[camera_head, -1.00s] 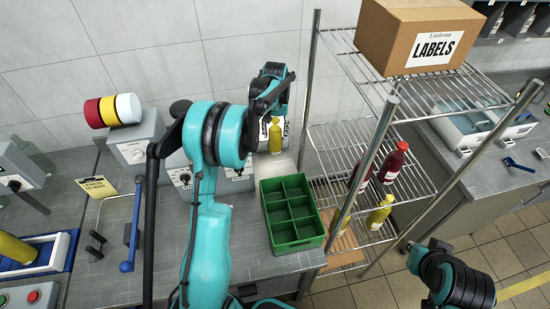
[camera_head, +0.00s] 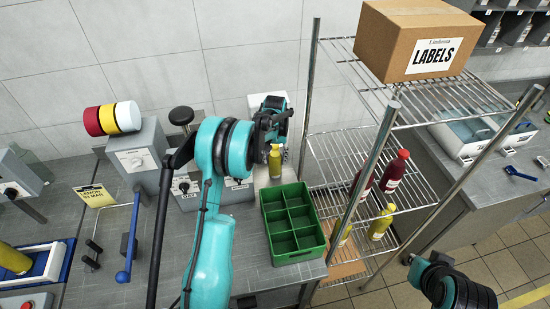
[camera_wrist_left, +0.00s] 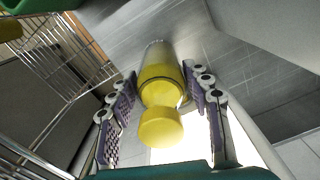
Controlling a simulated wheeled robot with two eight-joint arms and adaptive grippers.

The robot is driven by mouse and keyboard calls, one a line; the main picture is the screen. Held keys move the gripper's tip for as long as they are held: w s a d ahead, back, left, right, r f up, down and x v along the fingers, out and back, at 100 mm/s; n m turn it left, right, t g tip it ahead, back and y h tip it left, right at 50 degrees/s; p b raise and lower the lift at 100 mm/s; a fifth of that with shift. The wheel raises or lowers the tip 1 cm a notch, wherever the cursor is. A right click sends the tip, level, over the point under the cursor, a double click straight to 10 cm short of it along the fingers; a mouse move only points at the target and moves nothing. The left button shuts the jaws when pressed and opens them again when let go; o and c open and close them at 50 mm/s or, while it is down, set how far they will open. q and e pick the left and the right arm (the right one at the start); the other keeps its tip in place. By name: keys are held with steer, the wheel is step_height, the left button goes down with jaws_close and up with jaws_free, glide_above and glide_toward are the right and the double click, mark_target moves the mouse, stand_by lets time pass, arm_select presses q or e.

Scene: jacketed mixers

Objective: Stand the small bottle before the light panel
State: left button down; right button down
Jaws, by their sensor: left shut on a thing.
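The small yellow bottle (camera_head: 275,161) is upright between the fingers of my left gripper (camera_head: 272,135), low over the counter behind the green crate. In the left wrist view, my left gripper (camera_wrist_left: 162,110) is shut on the bottle (camera_wrist_left: 158,70), with its yellow cap (camera_wrist_left: 160,128) towards the camera. A white panel (camera_head: 266,101), apparently the light panel, stands behind my gripper and is partly hidden by it. A bright white surface (camera_wrist_left: 245,154) shows beside the bottle in the wrist view. I cannot tell whether the bottle's base touches the counter.
The green divided crate (camera_head: 292,252) stands in front of the bottle. A wire shelf (camera_head: 345,150) with red and yellow bottles and a cardboard box (camera_head: 415,40) is close on the right. Grey control boxes (camera_head: 140,155) stand to the left.

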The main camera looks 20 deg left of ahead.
arm_select(q)
steer(key=c, duration=0.7)
jaws_free()
steer(key=shift+f, duration=0.1)
